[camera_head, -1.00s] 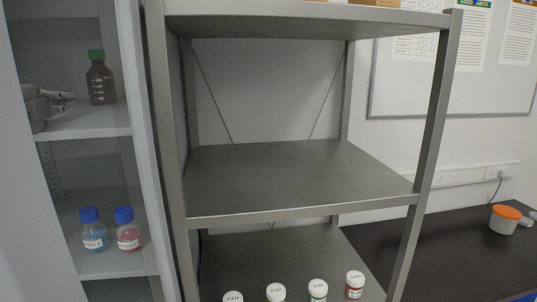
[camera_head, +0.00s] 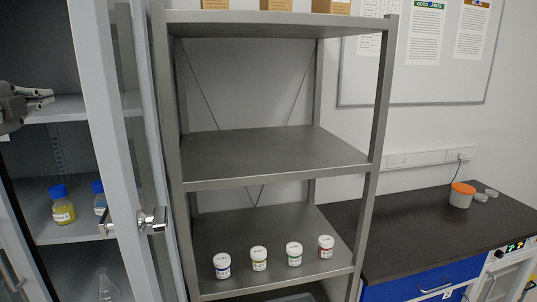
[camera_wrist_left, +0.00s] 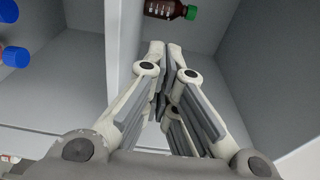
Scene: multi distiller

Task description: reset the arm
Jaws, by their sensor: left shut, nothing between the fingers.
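My left gripper (camera_head: 44,97) is at the left edge of the head view, in front of the open cabinet's shelves. In the left wrist view its fingers (camera_wrist_left: 165,48) are together at the tips with nothing between them. A brown bottle with a green cap (camera_wrist_left: 170,9) lies just beyond the fingertips in that view, apart from them. My right gripper is not in view.
A cabinet door frame (camera_head: 112,130) with a handle stands right of my gripper. Blue-capped bottles (camera_head: 61,204) stand on a lower cabinet shelf. A metal rack (camera_head: 270,158) holds several white-capped jars on its lower shelf. A dark counter (camera_head: 420,215) is at right.

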